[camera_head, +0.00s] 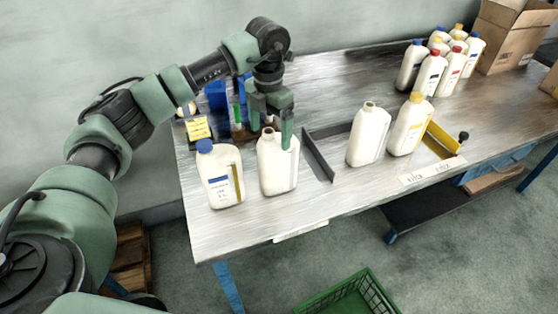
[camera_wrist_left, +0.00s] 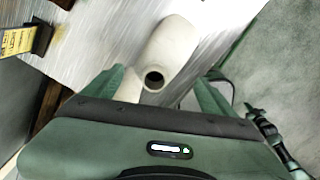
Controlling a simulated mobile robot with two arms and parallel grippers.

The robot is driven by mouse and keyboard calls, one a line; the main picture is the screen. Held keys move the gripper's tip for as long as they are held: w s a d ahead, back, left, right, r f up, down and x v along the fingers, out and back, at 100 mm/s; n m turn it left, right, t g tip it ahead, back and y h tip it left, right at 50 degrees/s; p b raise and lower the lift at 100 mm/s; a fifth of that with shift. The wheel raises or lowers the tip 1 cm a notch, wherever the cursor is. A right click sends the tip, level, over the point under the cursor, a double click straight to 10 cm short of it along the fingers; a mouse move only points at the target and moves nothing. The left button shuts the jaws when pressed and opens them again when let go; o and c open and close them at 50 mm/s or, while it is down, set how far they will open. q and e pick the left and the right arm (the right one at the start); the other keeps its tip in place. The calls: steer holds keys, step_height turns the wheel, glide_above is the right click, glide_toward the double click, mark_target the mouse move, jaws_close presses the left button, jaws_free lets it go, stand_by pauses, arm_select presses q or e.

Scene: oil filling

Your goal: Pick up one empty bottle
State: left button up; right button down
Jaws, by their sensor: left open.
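A white uncapped bottle (camera_head: 275,178) stands upright near the table's front left, its open neck showing. My left gripper (camera_head: 271,138) is open above it, pointing down, with one finger on each side of the neck in the picture. In the left wrist view the bottle (camera_wrist_left: 172,45) shows its dark open mouth between the two spread fingers of the gripper (camera_wrist_left: 158,85). I cannot tell whether a finger touches it. A second uncapped white bottle (camera_head: 367,140) stands further right on the table. My right gripper is not in view.
A blue-capped bottle (camera_head: 219,178) stands close on the left. A yellow-capped bottle (camera_head: 407,127) stands right of the second uncapped one. A low grey metal bracket (camera_head: 318,157) lies between. Several capped bottles and a cardboard box (camera_head: 509,40) are at the back right. A green crate (camera_head: 345,296) is on the floor.

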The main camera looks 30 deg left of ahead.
mark_target(278, 161)
arm_select(q)
steer(key=shift+s+a+f+p, duration=0.1)
steer(key=shift+f+p, duration=0.25)
steer(key=shift+f, duration=0.25)
steer(key=shift+s+a+f+p, duration=0.1)
steer(key=shift+f+p, duration=0.25)
steer(key=shift+f, duration=0.25)
steer(key=shift+w+f, duration=0.2)
steer(key=shift+f, duration=1.05)
jaws_close()
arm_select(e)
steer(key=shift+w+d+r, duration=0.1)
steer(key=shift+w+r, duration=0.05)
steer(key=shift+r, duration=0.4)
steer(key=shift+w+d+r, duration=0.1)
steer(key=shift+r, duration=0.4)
